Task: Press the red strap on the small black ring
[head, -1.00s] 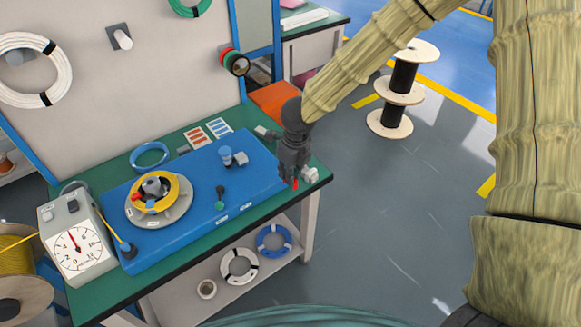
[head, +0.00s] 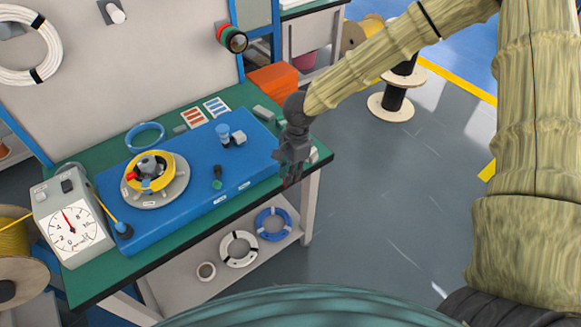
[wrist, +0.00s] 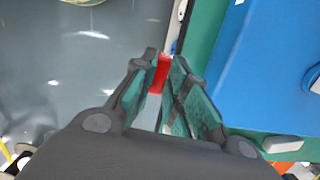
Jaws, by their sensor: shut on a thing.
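My gripper (head: 290,172) points down at the table's front right corner, with its fingers shut on a small red strap. The strap (wrist: 159,75) shows as a red piece between the fingertips in the wrist view, and much of it is hidden by the fingers. In the head view only a dark red bit shows below the fingertips. A black ring (head: 237,41) hangs at the front of a wall peg beside red and green rings, up and left of my gripper and well apart from it.
A blue platform (head: 100,195) on the green table (head: 150,258) carries a turntable with a yellow coil (head: 167,184) and several small fittings. A dial gauge (head: 73,225) stands at left. White and blue coils lie on the lower shelf.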

